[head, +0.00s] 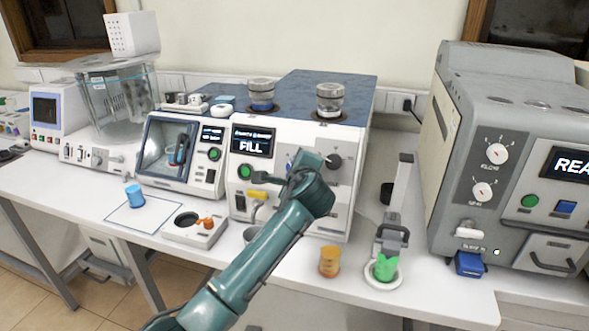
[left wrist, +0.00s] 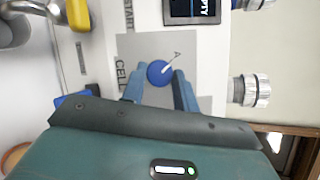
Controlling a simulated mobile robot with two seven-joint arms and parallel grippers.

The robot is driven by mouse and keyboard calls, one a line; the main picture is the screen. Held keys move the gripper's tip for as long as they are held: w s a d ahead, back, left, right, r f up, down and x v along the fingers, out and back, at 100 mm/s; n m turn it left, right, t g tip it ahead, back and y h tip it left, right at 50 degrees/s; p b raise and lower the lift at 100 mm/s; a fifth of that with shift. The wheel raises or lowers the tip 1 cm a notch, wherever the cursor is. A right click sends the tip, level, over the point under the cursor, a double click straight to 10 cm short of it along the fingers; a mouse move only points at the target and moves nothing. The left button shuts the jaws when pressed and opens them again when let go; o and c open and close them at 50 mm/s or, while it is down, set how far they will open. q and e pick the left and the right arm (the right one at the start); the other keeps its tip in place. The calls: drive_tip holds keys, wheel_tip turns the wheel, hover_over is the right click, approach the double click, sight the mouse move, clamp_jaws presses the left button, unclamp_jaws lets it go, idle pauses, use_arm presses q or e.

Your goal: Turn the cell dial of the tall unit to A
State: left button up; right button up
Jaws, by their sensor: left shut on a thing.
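The tall unit (head: 258,160) stands in the middle of the bench, with a display reading FILL. In the left wrist view, its blue cell dial (left wrist: 157,74) is on a grey panel marked CELL. The dial's white pointer is directed at the letter A (left wrist: 177,55). My left gripper (head: 292,172) is at the unit's front, its arm rising from the bottom of the head view. In the left wrist view, its two blue fingers (left wrist: 160,84) are shut on the dial, one on each side. In the head view the gripper mostly hides the dial. My right gripper is not in view.
A black knob (head: 334,161) is on the unit's front, right of my gripper. Two glass jars (head: 330,100) stand on its top. A grey machine (head: 500,160) is at right.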

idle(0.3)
use_arm(q)
drive_tip(key=o, duration=1)
drive_tip(key=shift+c, duration=0.2)
drive_tip(key=b+v, duration=0.1)
drive_tip(key=v, duration=1.2)
drive_tip(key=shift+b, duration=0.4)
drive_tip(key=shift+s, duration=0.15)
